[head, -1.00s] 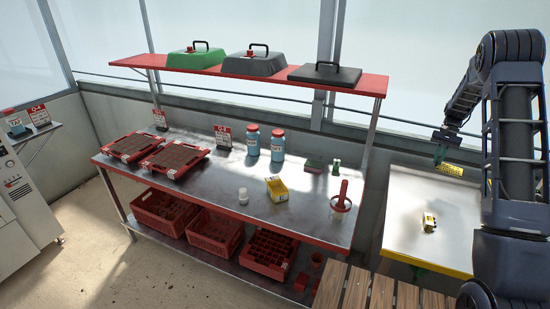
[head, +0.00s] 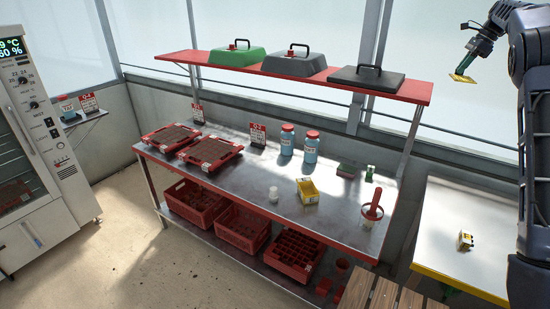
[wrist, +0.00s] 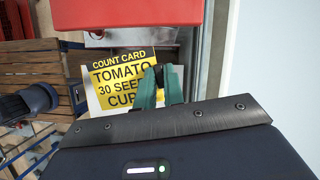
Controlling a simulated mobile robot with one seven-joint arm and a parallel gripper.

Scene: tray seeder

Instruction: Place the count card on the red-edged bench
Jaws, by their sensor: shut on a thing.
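The count card (head: 462,78) is a yellow card held in the air at the upper right of the head view. In the wrist view the card (wrist: 120,75) reads "COUNT CARD TOMATO 30 SEE... CUP", its right part covered by the fingers. My gripper (head: 474,58) is shut on the card; its green fingers (wrist: 163,85) also show in the wrist view. The red-edged bench (head: 235,190) has a metal top and stands left of and below my gripper in the head view.
A yellow-edged table (head: 450,225) stands right. Bare bench top lies front centre.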

